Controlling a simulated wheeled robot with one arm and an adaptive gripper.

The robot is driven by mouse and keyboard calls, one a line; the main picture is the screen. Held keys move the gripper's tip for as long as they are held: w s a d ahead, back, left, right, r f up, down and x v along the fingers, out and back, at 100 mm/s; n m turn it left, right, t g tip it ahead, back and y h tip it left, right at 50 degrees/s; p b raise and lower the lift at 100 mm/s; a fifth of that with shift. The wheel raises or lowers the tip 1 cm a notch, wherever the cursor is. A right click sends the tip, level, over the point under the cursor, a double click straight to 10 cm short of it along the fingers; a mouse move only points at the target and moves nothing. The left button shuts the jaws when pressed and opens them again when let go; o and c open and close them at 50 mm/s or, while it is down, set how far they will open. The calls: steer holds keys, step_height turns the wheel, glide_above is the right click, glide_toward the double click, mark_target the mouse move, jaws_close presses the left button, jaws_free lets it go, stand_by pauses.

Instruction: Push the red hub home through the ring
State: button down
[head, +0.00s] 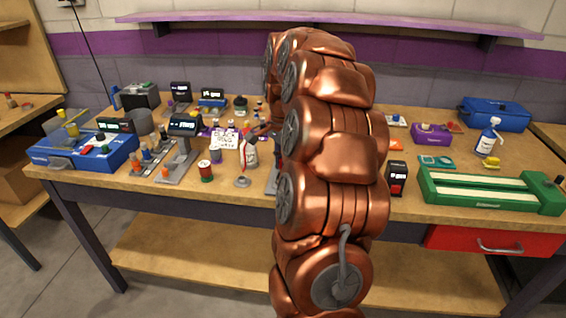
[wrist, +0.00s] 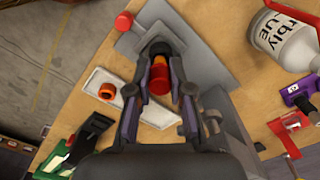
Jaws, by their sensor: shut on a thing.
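In the wrist view my gripper (wrist: 160,80) is shut on a small red cylinder (wrist: 159,86), which I take to be the red hub. An orange part (wrist: 160,62) shows at its far end, against a dark rounded piece that may be the ring. Whether the hub is inside the ring cannot be told. Beneath lies a grey plate (wrist: 205,62) with a red knob (wrist: 123,21) at its corner. In the head view my copper arm covers the middle of the bench, and the gripper and hub are hidden behind it.
A white tray (wrist: 150,112) with an orange ring-shaped piece (wrist: 107,91) lies left of the fingers. The wooden bench (head: 330,204) is crowded; a green track unit (head: 490,191) is at right, a blue case (head: 80,158) at left.

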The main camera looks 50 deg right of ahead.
steer(key=shift+f+b, duration=0.45)
steer(key=shift+f, duration=0.35)
steer(key=c, duration=1)
jaws_free()
steer(key=shift+r, duration=0.15)
step_height(320, 180, up, 12)
steer(key=shift+f, duration=0.1)
